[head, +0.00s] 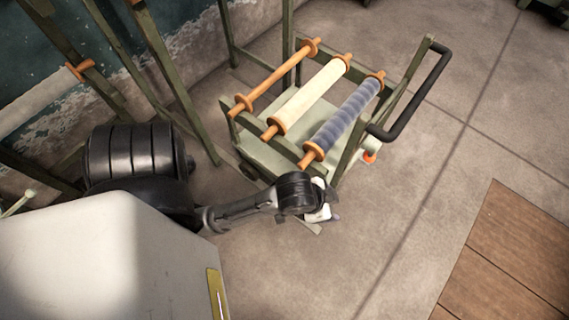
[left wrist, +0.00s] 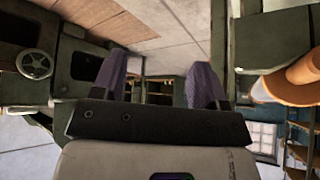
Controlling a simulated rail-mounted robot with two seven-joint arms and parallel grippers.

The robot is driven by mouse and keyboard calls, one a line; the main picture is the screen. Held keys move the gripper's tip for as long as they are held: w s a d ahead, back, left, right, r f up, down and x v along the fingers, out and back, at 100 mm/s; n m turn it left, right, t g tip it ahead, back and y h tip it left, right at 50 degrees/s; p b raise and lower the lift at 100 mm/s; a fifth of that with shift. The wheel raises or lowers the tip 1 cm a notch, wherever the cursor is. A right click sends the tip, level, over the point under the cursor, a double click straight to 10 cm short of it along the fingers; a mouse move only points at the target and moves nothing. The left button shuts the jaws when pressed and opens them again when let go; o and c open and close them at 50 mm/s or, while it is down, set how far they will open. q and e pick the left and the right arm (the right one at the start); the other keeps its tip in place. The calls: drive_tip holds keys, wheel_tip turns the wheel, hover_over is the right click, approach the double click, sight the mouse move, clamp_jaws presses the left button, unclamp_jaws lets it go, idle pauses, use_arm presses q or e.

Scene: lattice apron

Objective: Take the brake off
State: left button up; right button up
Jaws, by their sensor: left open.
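A green cart (head: 250,150) carries several rolls on orange-ended spindles and has a black push handle (head: 415,105) on its right side. A small orange-red part (head: 369,157) shows low at the cart's right side, beside a pale rounded piece; I cannot tell for sure whether it is the brake. My left gripper (head: 334,216) is low by the cart's near corner, apart from the orange-red part. In the left wrist view its purple fingers (left wrist: 158,84) stand apart with nothing between them. My right gripper is not in view.
An orange rounded piece (left wrist: 290,82) shows at the right of the left wrist view. Green upright posts (head: 180,85) stand along the wall behind the cart. A wooden floor panel (head: 510,255) lies at right. The grey floor (head: 440,190) between is clear.

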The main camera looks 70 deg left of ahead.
use_arm(q)
drive_tip(key=s+f+g+b, duration=0.3)
drive_tip(key=s+f, duration=0.7)
drive_tip(key=s, duration=0.1)
wheel_tip(320, 180, up, 22)
drive_tip(key=p, duration=2.1)
drive_tip(key=shift+w+a+p, duration=0.15)
drive_tip(key=shift+a+p, duration=0.1)
drive_tip(key=shift+p, duration=0.1)
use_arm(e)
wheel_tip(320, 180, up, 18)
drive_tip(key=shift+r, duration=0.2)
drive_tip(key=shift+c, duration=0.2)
